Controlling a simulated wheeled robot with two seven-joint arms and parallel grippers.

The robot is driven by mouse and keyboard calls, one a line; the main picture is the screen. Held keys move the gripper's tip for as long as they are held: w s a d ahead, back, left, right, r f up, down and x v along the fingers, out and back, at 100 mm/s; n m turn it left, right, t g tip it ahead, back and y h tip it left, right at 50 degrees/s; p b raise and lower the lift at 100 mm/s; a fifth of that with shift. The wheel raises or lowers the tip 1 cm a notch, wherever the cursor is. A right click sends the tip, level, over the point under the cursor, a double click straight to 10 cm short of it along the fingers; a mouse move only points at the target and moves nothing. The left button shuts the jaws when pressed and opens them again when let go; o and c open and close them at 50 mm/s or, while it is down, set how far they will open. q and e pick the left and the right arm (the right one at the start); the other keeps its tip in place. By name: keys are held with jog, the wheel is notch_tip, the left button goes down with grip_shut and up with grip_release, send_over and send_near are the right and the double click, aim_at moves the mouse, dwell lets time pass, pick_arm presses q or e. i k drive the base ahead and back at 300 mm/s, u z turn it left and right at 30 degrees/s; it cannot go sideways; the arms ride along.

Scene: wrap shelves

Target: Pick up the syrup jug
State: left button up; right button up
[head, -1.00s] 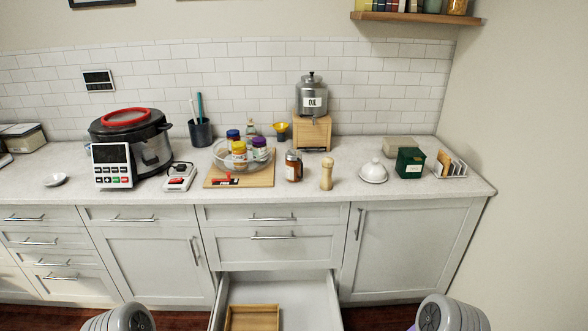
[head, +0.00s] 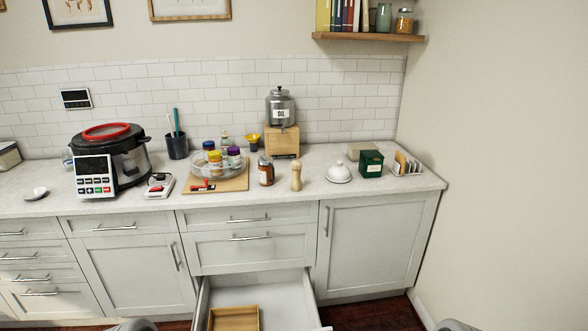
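No thing in view is clearly marked as the syrup jug. A small brown jar (head: 266,171) with a dark lid and a pale label stands upright on the counter, just right of the wooden board; I cannot tell whether it is the syrup jug. A metal dispenser (head: 280,106) labelled OIL stands on a wooden stand behind it. Only rounded grey parts of my arms show at the bottom edge. Neither of my grippers is in view.
The counter (head: 110,202) holds a cooker (head: 125,155), a turntable with several bottles (head: 222,164), a wooden pepper mill (head: 296,177), a white domed dish (head: 339,173) and a green box (head: 371,164). An open drawer (head: 280,290) with a wooden tray (head: 234,318) juts out below.

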aim_at(266, 178)
jog(key=z, duration=0.25)
jog(key=i, duration=0.85)
jog(key=u, duration=0.2)
